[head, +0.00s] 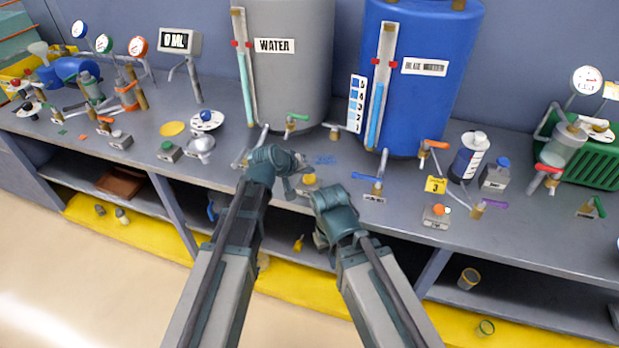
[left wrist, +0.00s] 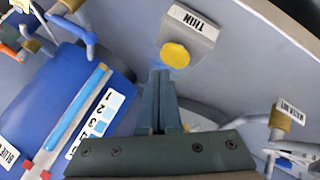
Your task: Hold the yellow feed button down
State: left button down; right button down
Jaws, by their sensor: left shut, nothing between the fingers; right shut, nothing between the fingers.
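The yellow feed button (head: 309,179) sits on a small grey box on the bench, below the gap between the two tanks. In the left wrist view the yellow button (left wrist: 175,56) shows on its box (left wrist: 190,33), labelled THIN. My left gripper (head: 291,172) is shut and empty, just left of the button. In the left wrist view its closed fingertips (left wrist: 160,73) end close to the button's edge; I cannot tell whether they touch it. My right gripper (head: 322,206) is shut and empty, close in front of the button box, and its fingertips are hard to make out.
A grey WATER tank (head: 290,80) and a blue tank (head: 425,75) stand behind. A display (head: 178,41) reads 0 ML. Valves with orange (head: 433,144) and purple (head: 361,177) handles stand to the right. A grey box with an orange button (head: 437,212) is near the front edge.

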aim_at(308, 180)
pick_arm(q)
jog(key=shift+f, duration=0.1)
dwell(0.3)
jog(key=shift+f+b, duration=0.3)
jog(key=shift+b, duration=0.1)
jog(key=shift+f+b, duration=0.55)
dwell(0.6)
jog(key=shift+r, duration=0.1)
dwell(2.7)
jog(key=shift+r+p, duration=0.9)
jog(key=shift+p, duration=0.1)
notch_tip(308, 180, up, 5)
jog(key=p, duration=0.5)
